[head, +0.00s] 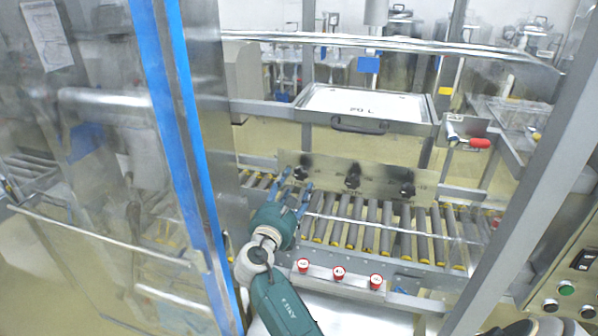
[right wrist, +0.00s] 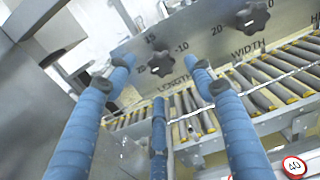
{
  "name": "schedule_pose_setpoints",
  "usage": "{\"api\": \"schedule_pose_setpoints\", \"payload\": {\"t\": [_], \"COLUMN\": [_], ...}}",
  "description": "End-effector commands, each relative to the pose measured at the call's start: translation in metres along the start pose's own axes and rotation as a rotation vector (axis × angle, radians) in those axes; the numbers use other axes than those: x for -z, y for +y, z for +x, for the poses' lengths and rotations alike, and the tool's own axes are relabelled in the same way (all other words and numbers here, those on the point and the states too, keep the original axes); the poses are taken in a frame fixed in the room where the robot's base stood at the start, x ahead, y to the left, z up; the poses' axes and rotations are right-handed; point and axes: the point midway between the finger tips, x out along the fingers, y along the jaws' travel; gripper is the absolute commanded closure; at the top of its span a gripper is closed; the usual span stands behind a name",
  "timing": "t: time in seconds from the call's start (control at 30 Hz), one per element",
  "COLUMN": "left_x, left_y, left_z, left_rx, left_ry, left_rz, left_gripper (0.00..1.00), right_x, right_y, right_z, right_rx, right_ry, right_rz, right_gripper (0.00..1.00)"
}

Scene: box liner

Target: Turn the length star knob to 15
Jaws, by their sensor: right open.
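The length star knob (right wrist: 160,62) is black and lobed, on a metal panel (head: 330,178) above the word LENGTH, with 15 and 10 printed near it. It is the leftmost of three knobs in the head view (head: 302,167). My right gripper (right wrist: 160,78) is open in front of it, its blue fingers spread. In the right wrist view the knob shows between the fingertips, with no clear contact. The right gripper also shows in the head view (head: 293,190). The knob's exact setting cannot be read. My left gripper is not in view.
The width knob (head: 352,175) and another star knob (head: 407,186) sit to the right. A blue-edged door frame (head: 180,130) stands left, a metal post (head: 535,150) right.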

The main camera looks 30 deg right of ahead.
Motion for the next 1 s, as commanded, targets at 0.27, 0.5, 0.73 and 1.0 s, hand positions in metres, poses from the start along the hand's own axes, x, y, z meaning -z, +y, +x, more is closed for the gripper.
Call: {"api": "schedule_pose_setpoints", "payload": {"t": [0.27,0.5,0.73,1.0], "left_x": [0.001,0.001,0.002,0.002], "left_y": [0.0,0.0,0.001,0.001], "left_z": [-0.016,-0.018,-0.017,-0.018], "left_rx": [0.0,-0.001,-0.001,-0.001], "left_ry": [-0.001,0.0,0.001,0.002], "left_rz": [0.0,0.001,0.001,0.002], "left_gripper": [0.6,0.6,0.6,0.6], "right_x": [-0.002,0.0,0.001,0.0], "right_y": [0.0,0.0,0.0,0.0], "right_z": [0.047,0.06,0.06,0.06], "right_rx": [0.0,-0.002,-0.002,-0.001], "right_ry": [0.0,0.001,0.002,0.001], "right_rz": [0.0,0.002,0.003,0.003], "right_gripper": [0.47,0.47,0.49,0.9]}}
